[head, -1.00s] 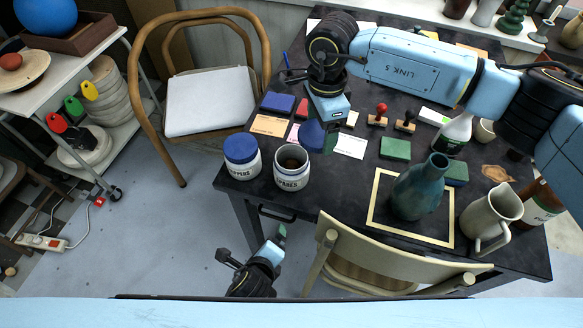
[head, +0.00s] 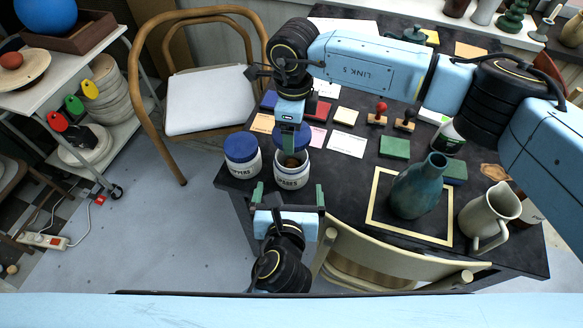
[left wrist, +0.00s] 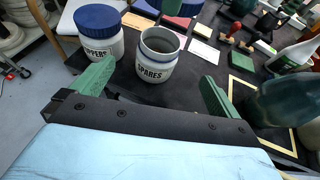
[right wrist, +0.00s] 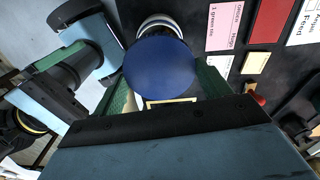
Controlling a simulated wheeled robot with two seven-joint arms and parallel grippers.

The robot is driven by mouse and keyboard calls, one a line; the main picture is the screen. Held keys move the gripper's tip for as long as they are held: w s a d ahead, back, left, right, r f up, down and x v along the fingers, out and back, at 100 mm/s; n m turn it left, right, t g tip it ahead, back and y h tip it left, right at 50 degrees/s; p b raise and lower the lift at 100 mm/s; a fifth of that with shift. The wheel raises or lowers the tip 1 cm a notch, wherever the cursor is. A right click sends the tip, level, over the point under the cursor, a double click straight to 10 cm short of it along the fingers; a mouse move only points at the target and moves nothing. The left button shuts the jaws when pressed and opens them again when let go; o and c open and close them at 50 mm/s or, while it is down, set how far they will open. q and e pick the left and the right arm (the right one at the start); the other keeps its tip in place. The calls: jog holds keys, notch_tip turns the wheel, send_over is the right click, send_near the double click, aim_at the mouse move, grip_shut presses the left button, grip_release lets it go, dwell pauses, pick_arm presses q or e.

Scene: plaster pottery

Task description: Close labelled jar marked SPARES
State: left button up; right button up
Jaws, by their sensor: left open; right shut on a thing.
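The SPARES jar (head: 291,183) is white with a dark band and stands upright and open near the table's front left edge. Its label and open mouth show in the left wrist view (left wrist: 157,70). My right gripper (head: 289,143) is shut on a round blue lid (right wrist: 158,68), held above and just behind the jar's mouth, apart from it. The lid partly hides the jar in the right wrist view. My left gripper (head: 289,191) is open and empty in front of the jar, its green fingers spread wide and pointing towards it, not touching.
A similar jar (head: 242,158) with a blue lid on stands close left of the SPARES jar. Cards, stamps and a green block (head: 394,147) lie behind and right. A teal bottle (head: 418,190) and a pitcher (head: 490,215) stand right. A chair back (head: 390,262) is at the front.

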pick_arm(q)
jog(key=x, duration=1.2)
jog(key=shift+a, duration=0.1)
jog(key=shift+c, duration=0.4)
jog(key=c, duration=1.4)
jog(key=shift+o, duration=0.2)
pick_arm(e)
jog(key=shift+f, duration=2.5)
jog(key=shift+f, duration=0.85)
pick_arm(q)
jog(key=shift+s, duration=0.1)
pick_arm(e)
jog(key=shift+f, duration=0.1)
